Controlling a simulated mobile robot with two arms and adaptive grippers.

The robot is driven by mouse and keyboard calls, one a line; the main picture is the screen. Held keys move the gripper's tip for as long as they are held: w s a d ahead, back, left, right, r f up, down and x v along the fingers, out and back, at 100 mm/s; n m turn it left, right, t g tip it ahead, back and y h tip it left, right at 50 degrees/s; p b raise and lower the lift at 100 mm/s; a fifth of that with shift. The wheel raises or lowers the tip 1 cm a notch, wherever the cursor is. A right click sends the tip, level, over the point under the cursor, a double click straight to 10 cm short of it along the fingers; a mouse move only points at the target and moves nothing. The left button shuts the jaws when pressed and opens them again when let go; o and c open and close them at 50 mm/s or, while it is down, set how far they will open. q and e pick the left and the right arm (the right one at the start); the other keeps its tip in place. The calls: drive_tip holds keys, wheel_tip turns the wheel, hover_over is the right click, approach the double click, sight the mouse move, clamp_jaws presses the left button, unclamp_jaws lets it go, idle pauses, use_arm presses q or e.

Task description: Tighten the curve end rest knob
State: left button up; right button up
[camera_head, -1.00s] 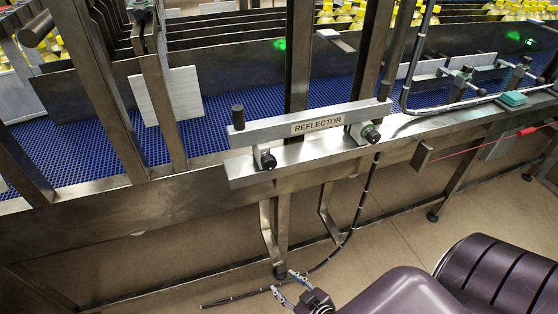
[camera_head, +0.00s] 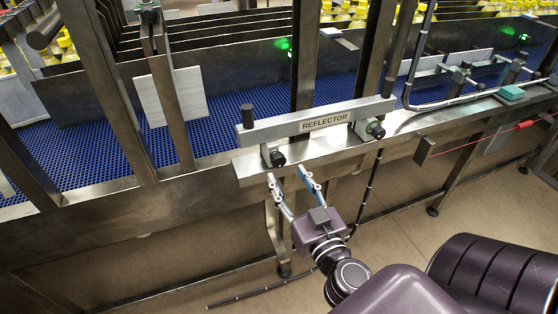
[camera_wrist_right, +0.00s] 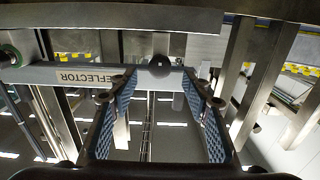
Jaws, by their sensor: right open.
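A grey bar labelled REFLECTOR (camera_head: 320,122) runs along the conveyor's front edge. A black round knob (camera_head: 277,158) sits below its left end, and a second dark knob with green (camera_head: 375,130) sits near its right end. I cannot tell from any label which is the curve end rest knob. My right gripper (camera_head: 287,175) is open and empty, just in front of and below the left knob, fingers pointing up towards it. In the right wrist view the black knob (camera_wrist_right: 159,65) shows ahead, between the spread fingertips (camera_wrist_right: 158,80). My left gripper is not in view.
A steel ledge (camera_head: 250,168) lies under the bar. A black upright post (camera_head: 248,116) rises at the bar's left end. Steel frame posts (camera_head: 302,60) stand behind. A dark cable (camera_head: 368,190) hangs below the right knob. The blue conveyor belt (camera_head: 225,105) lies behind.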

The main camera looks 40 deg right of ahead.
sight(280, 164)
drive_tip(key=p+x, duration=0.1)
drive_tip(key=x, duration=0.5)
drive_tip(key=shift+w, duration=0.3)
drive_tip(key=c, duration=1.2)
